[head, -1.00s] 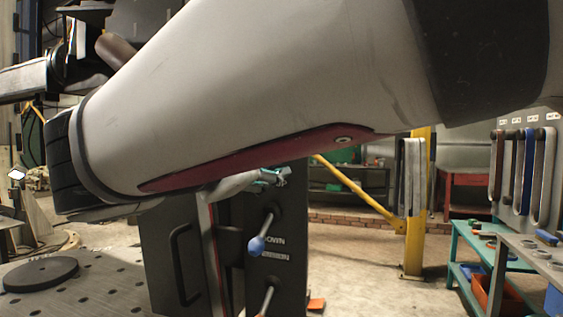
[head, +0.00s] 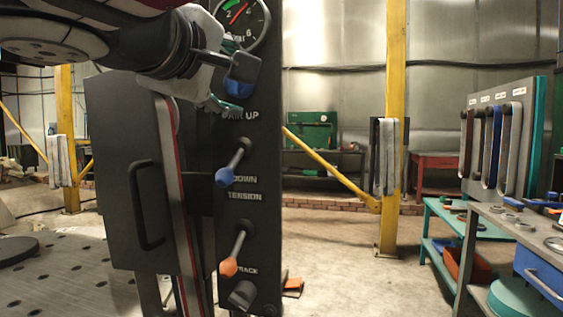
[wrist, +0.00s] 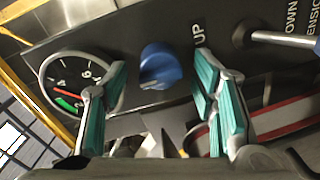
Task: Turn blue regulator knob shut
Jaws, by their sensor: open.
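The blue regulator knob (wrist: 160,67) sits on the dark panel, between the gauge and the lettering "UP" in the wrist view. In the head view the blue knob (head: 240,86) shows only partly, below the gauge and behind my gripper. My gripper (wrist: 160,92) is open, with its teal-padded fingers on either side of the knob in the picture. The knob lies between the fingertips in the wrist view, and I cannot tell whether they touch it. In the head view my gripper (head: 226,104) is at the panel, mostly hidden by my wrist.
A gauge (head: 243,20) is above the knob. Below are a blue-tipped lever (head: 225,176) and an orange-tipped lever (head: 229,266) sticking out of the panel. A door with a black handle (head: 147,205) is left.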

